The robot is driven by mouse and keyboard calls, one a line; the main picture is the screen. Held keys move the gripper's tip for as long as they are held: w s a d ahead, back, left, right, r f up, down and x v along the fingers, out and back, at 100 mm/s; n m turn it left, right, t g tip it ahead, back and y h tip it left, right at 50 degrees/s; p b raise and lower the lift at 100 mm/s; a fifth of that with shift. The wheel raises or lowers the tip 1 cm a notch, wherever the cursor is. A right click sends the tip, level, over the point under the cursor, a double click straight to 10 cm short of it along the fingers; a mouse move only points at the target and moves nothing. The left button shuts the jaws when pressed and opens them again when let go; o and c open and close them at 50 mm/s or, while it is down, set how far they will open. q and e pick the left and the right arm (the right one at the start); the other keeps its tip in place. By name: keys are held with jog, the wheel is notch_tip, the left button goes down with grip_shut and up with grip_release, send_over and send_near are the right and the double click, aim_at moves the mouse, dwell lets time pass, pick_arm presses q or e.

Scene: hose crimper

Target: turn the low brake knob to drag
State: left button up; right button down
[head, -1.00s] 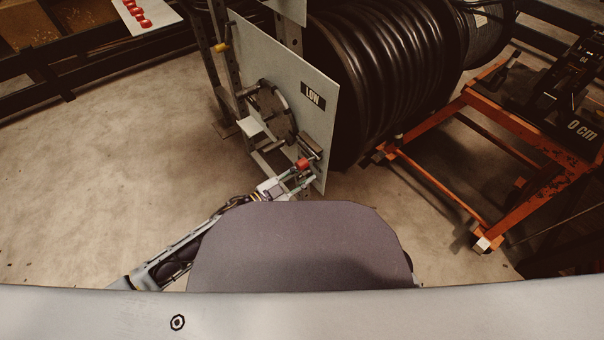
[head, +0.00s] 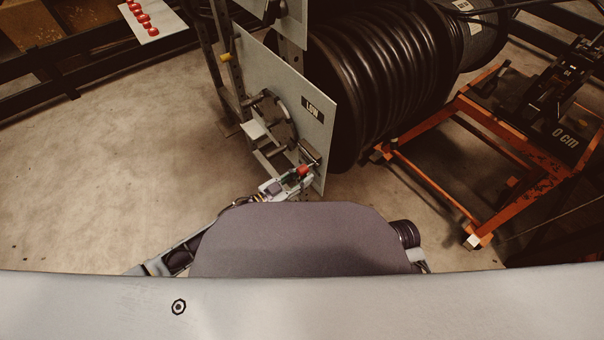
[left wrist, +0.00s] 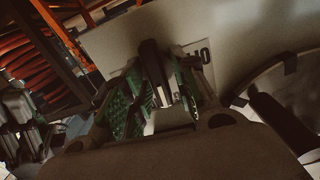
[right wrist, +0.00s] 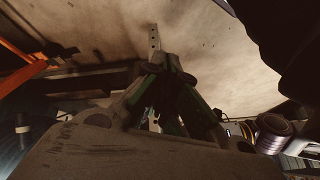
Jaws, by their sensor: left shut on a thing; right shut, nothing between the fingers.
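The pale LOW brake panel (head: 262,75) stands in front of the black hose reel, with its LOW label (head: 313,110) near the right edge. The red-marked brake knob (head: 303,171) is at the panel's lower right corner. My left gripper (head: 294,180) is at the knob, shut on it. In the left wrist view its green-padded fingers (left wrist: 151,95) straddle a dark upright piece (left wrist: 155,65) beside the label, and the red part is hidden. My right gripper (right wrist: 165,80) is shut and empty in the right wrist view, away from the panel.
A round dark disc with a crank (head: 272,120) sits on the panel left of the knob. An orange cart (head: 510,185) marked 0 cm stands to the right of the reel (head: 380,85). A white board with red pieces (head: 148,22) is at the upper left. The left floor is clear.

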pick_arm(q)
jog(key=n+p, duration=0.2)
jog(key=n, duration=0.1)
jog(key=shift+w+a+p, duration=0.1)
jog(key=shift+p, duration=0.3)
jog(key=shift+w+f+n+p, duration=0.1)
jog(key=shift+n+p, duration=0.7)
jog(key=shift+n, duration=1)
pick_arm(e)
jog(key=shift+g+h, duration=0.7)
jog(key=shift+g, duration=0.1)
jog(key=shift+s+d+r, duration=0.2)
jog(key=shift+d+r, duration=0.2)
jog(key=shift+r, duration=0.35)
jog(key=shift+s+d+r, duration=0.15)
jog(key=shift+d+r, duration=0.3)
jog(key=shift+r, duration=0.35)
jog(key=shift+s+d+r, duration=0.2)
jog(key=shift+d+r, duration=0.2)
jog(key=shift+r, duration=0.35)
pick_arm(q)
jog(key=o, duration=0.7)
pick_arm(e)
jog(key=shift+w, duration=0.1)
pick_arm(q)
jog(key=shift+a, duration=0.2)
jog(key=v, duration=1.1)
jog(key=shift+s+a, duration=0.25)
jog(key=shift+s, duration=0.05)
